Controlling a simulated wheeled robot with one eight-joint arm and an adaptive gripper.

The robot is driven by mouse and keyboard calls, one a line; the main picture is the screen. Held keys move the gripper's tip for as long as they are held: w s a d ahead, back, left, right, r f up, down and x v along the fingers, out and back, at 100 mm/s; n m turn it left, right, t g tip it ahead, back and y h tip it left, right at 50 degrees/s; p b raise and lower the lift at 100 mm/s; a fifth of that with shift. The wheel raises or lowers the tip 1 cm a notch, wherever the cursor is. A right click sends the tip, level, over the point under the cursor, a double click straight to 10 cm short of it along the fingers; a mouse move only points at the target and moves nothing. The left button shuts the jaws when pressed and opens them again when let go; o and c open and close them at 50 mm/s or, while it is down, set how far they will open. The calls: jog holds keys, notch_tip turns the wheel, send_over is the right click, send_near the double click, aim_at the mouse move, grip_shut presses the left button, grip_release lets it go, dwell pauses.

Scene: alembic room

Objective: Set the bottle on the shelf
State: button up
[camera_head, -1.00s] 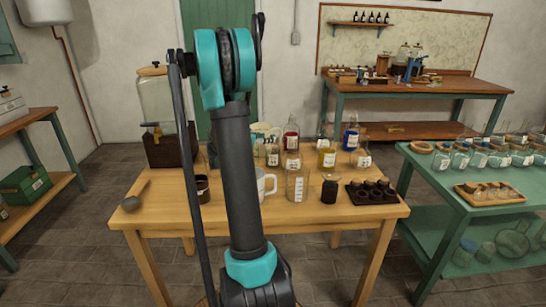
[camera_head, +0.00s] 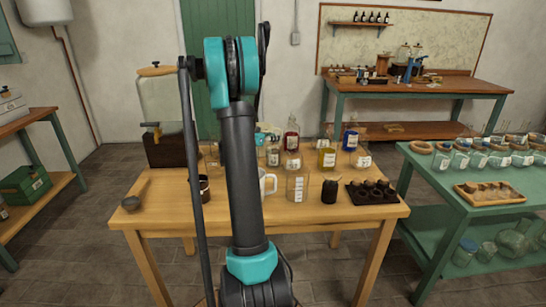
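Several bottles stand at the back of the wooden table, and I cannot tell which one is the task's bottle. A clear labelled bottle (camera_head: 273,156) stands just right of my arm. A narrow wall shelf (camera_head: 361,24) at the back holds several small dark bottles. My arm rises through the middle of the view and covers part of the table. Small teal and pale shapes show beside it above the bottles. My gripper's fingers are hidden, so I see no grasp.
The wooden table (camera_head: 160,205) also holds a glass beaker (camera_head: 297,188), a white mug (camera_head: 267,183), a dark jar (camera_head: 329,191) and a dark rack (camera_head: 371,193). A green table (camera_head: 425,170) with jars stands right. The wooden table's left front is mostly bare.

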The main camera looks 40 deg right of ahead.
grip_shut()
jog(key=shift+r, duration=0.1)
